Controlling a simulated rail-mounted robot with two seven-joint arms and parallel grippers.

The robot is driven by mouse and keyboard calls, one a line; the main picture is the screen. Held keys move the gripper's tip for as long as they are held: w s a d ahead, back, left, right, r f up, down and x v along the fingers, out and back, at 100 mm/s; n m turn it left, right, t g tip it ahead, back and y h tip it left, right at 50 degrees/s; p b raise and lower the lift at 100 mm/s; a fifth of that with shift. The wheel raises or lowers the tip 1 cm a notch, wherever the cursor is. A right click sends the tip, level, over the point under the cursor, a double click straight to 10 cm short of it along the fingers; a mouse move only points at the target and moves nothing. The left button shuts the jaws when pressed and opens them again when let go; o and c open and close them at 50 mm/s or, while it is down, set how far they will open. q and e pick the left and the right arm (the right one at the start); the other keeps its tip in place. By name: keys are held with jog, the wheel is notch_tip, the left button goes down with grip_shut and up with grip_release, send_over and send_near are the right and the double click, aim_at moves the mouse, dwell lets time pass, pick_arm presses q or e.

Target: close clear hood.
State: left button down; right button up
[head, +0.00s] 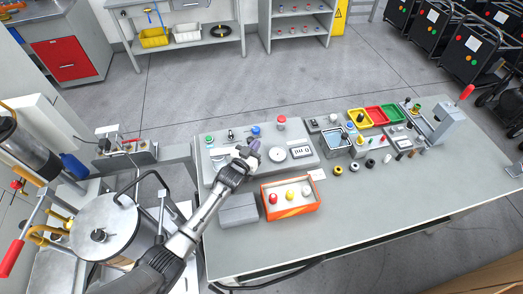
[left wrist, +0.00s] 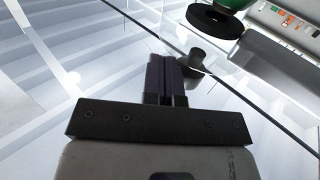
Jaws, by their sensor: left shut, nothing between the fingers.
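My left gripper (head: 254,149) is over the grey control panel (head: 220,160) at the left part of the table in the head view. Its dark purple fingers are together and empty, and they show in the left wrist view (left wrist: 166,75). A clear hood cannot be made out with certainty in either view. In the left wrist view a thin dark edge (left wrist: 135,19) runs diagonally behind the fingers; I cannot tell whether it belongs to the hood. A dark round knob (left wrist: 196,58) is just right of the fingertips; contact cannot be told. My right gripper is not in view.
The panel carries a red button (head: 281,121), a white dial (head: 277,155) and other controls. Coloured bins (head: 375,114) and small parts are farther right. The front right tabletop is clear.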

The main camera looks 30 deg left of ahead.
pick_arm(q)
jog(key=shift+w, duration=0.15)
dwell(0.4)
jog(key=s+a+p, duration=0.1)
jog(key=s, duration=1.2)
jog(key=shift+s, duration=0.4)
